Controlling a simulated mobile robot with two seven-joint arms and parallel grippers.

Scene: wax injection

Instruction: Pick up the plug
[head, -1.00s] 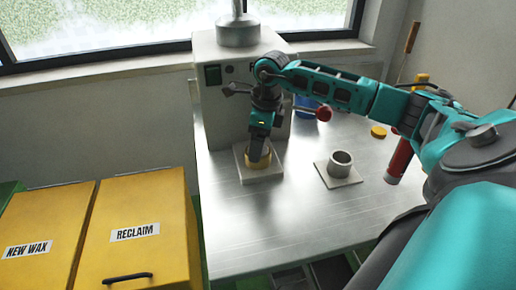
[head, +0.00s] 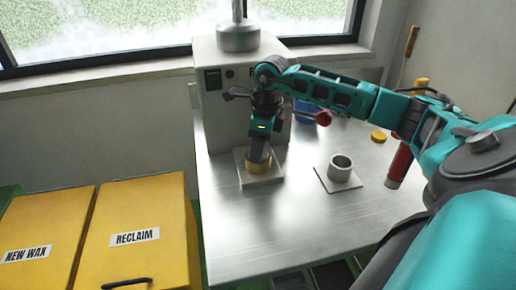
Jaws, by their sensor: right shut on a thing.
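My right gripper (head: 258,154) reaches straight down at the front of the grey machine. It is shut on a round, brass-coloured piece, which looks like the plug (head: 258,170). The piece is at a square light plate (head: 276,177) near the table's left edge. The fingers cover its top, and I cannot tell whether it is clear of the plate. My left gripper is not in view.
A grey metal ring (head: 340,172) stands on a second square plate to the right. A red cylinder (head: 399,165) and a yellow disc (head: 378,136) are farther right. Yellow bins (head: 135,205) stand left of the metal table (head: 300,225). The table's front is clear.

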